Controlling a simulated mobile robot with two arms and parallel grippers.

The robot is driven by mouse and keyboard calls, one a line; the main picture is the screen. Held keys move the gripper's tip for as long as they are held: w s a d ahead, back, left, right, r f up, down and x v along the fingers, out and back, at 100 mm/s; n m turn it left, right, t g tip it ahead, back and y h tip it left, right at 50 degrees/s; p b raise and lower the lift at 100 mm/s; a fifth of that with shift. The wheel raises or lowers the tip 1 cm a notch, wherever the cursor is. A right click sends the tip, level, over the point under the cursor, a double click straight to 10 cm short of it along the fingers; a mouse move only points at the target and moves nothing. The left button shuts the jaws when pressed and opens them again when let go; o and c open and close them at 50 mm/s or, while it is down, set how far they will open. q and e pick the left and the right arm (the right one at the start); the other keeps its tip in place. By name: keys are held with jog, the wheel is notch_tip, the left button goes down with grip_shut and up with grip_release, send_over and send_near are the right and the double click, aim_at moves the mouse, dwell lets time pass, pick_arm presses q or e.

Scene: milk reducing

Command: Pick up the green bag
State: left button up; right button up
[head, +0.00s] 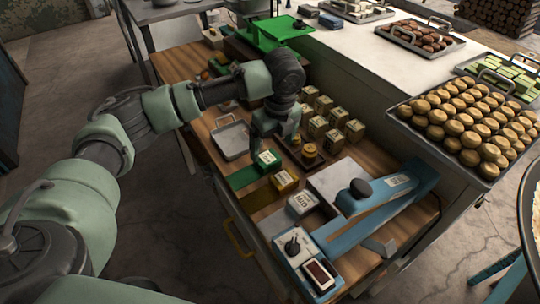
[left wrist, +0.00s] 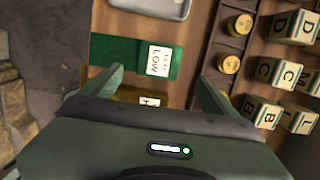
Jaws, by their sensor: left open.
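A green flat strip (head: 243,177) lies on the wooden table, with a green block bearing a white label (head: 266,159) at its far right end. Nothing else there looks clearly like a bag. In the left wrist view the green strip (left wrist: 115,56) carries a white label reading LOW (left wrist: 158,60). My left gripper (head: 277,143) is open and empty, pointing down above the label end. In the left wrist view its fingers (left wrist: 160,77) stand apart on either side of the label, with no contact visible. My right gripper is not in view.
Several lettered blocks (head: 318,127) and round brass pieces (head: 310,152) stand to the right. A metal tray (head: 232,141) lies behind left; a blue lever device (head: 375,213) stands front right.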

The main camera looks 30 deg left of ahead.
aim_at(268, 157)
pick_arm(q)
jog(key=f, duration=0.1)
jog(key=a+f+p, duration=0.1)
jog(key=shift+s+a+f, duration=0.1)
jog(key=shift+s+f, duration=0.05)
jog(key=shift+f, duration=0.15)
jog(key=shift+w+a+f+p, duration=0.1)
jog(key=shift+w+f+p, duration=0.1)
jog(key=shift+f, duration=0.45)
jog(key=shift+w+a+f+p, duration=0.1)
jog(key=shift+f+p, duration=0.1)
jog(key=shift+f, duration=0.4)
jog(key=shift+w+f, duration=0.15)
jog(key=shift+f, duration=0.35)
jog(key=c, duration=1.5)
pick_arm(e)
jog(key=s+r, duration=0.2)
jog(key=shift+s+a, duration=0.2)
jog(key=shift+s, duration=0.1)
pick_arm(q)
jog(key=shift+r, duration=0.1)
